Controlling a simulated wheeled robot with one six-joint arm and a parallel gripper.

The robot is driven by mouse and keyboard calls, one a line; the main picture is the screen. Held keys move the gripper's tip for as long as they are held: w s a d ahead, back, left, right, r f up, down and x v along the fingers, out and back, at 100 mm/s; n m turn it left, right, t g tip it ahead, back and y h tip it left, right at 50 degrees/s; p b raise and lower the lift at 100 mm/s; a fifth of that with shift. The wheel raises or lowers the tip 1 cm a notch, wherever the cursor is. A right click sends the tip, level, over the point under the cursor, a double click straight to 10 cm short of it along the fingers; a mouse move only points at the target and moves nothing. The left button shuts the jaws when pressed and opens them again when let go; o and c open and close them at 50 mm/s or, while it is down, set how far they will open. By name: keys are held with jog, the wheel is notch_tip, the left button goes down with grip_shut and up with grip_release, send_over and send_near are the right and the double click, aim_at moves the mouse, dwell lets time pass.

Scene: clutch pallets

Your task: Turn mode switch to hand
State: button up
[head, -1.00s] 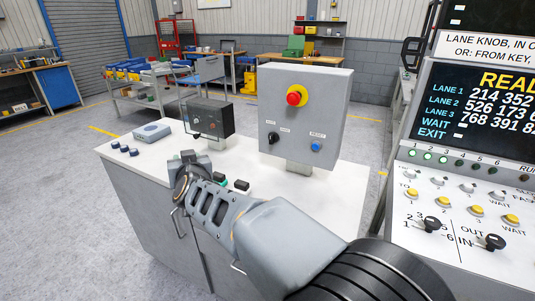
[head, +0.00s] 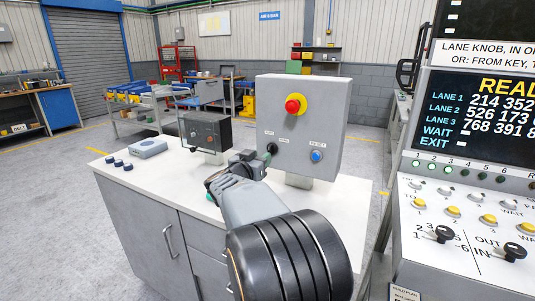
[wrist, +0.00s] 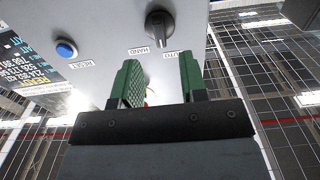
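The mode switch is a black knob on the front of the grey control box (head: 318,115). In the wrist view the switch (wrist: 159,27) shows near the top, with the labels HAND and AUTO by it; its handle end lies near the gap between the labels, and I cannot tell which it selects. My gripper (wrist: 158,75) is open, its two green fingers apart and empty, short of the knob in the picture. In the head view my gripper (head: 262,156) is close in front of the box's lower left, partly hiding the switch area.
A red emergency button (head: 293,105) on a yellow base sits above the switch. A blue reset button (head: 316,156) is to its right. A dark box (head: 206,131) stands left on the white bench (head: 120,177). A large lane panel (head: 470,215) stands at right.

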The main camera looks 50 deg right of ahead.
aim_at(271, 150)
jog(key=shift+x, duration=2.95)
jog(key=shift+a, duration=0.1)
grip_shut()
